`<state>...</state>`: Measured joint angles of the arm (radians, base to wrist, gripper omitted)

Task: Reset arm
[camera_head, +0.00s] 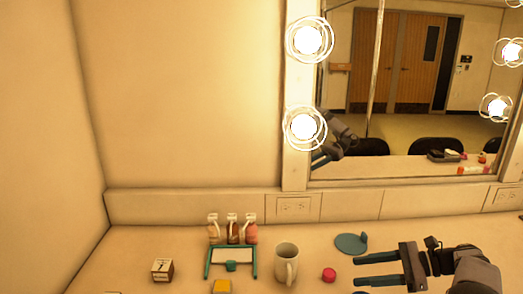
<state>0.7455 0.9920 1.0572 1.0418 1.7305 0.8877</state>
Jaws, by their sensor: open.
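My gripper (377,269) is open and empty above the right part of the counter, its two blue-green fingers pointing left. A small red round item (329,275) lies just left of the fingertips, with a gap between. A teal disc with a small upright knob (351,243) lies behind the fingers. My forearm comes in from the lower right and hides the counter below it.
A white mug (286,262) stands mid-counter. A wall mirror (420,100) with lit bulbs stands behind. The far left counter is clear.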

